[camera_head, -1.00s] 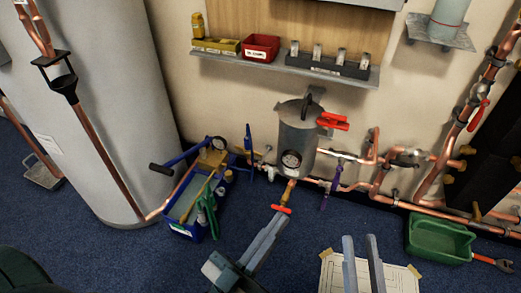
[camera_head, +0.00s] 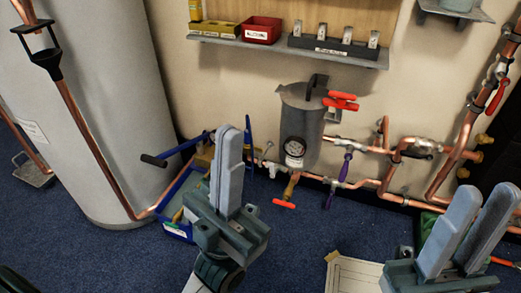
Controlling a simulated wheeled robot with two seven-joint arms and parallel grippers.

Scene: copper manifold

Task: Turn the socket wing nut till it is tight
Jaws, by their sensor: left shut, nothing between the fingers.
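A grey cylindrical vessel (camera_head: 305,125) with a round gauge (camera_head: 295,147) is on the pipework by the wall. A small brass fitting (camera_head: 291,187) below it ends in a red wing handle (camera_head: 284,204). A larger red two-winged piece (camera_head: 341,101) sits at the vessel's upper right. I cannot tell for certain which is the socket wing nut. My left gripper (camera_head: 229,132) is shut and empty, fingers pointing up, left of the vessel and apart from both red pieces. My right gripper (camera_head: 486,190) is open and empty at the lower right.
A blue tool tray (camera_head: 178,231) is partly hidden behind my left gripper. Copper pipes (camera_head: 369,184) with a purple-handled valve (camera_head: 346,166) run along the wall. A shelf (camera_head: 290,51) holds a red bin (camera_head: 262,29). A white cylinder (camera_head: 95,100) stands left. Blue carpet is clear at centre.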

